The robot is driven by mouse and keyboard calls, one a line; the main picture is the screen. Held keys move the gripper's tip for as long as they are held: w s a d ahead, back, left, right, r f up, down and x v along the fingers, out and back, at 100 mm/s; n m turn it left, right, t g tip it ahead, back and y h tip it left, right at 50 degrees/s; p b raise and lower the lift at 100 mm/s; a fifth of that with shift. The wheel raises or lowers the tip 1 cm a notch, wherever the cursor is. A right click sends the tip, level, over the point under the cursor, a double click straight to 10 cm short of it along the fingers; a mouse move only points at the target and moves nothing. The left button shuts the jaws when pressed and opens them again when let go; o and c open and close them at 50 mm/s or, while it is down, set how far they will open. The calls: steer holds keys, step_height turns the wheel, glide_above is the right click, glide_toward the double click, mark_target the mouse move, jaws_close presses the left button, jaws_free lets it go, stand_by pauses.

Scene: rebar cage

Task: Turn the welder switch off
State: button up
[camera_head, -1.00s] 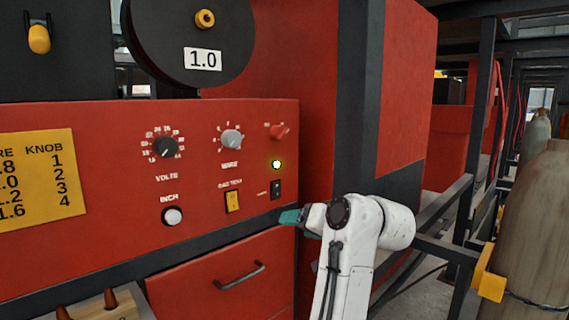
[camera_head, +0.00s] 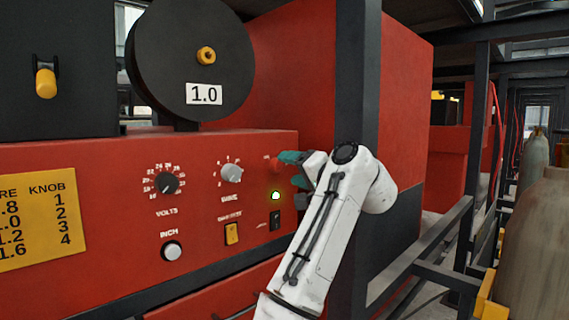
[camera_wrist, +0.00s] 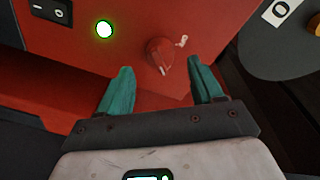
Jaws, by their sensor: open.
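The red welder panel (camera_head: 110,165) carries a red rotary switch (camera_head: 274,163) at its upper right, partly hidden behind my gripper (camera_head: 290,163). In the wrist view the red switch (camera_wrist: 160,54) shows whole, with a white pointer mark. My gripper (camera_wrist: 160,75) has its teal fingers apart, one on each side of the switch in the picture. Nothing is between them; whether they touch the switch cannot be told. The indicator lamp (camera_head: 276,196) glows green, and it also shows in the wrist view (camera_wrist: 104,29). A black rocker switch (camera_head: 275,220) sits below the lamp.
A grey wire knob (camera_head: 231,173), black volts knob (camera_head: 166,183), yellow switch (camera_head: 232,233) and white inch button (camera_head: 172,250) share the panel. A black wire spool (camera_head: 190,60) stands above. A dark frame post (camera_head: 358,90) rises close beside my arm.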

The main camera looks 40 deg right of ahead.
mark_target(284, 167)
steer(key=shift+w+d+p, duration=0.15)
steer(key=shift+w+p, duration=0.25)
steer(key=shift+w, duration=1.5)
steer(key=shift+c, duration=0.2)
steer(key=c, duration=1)
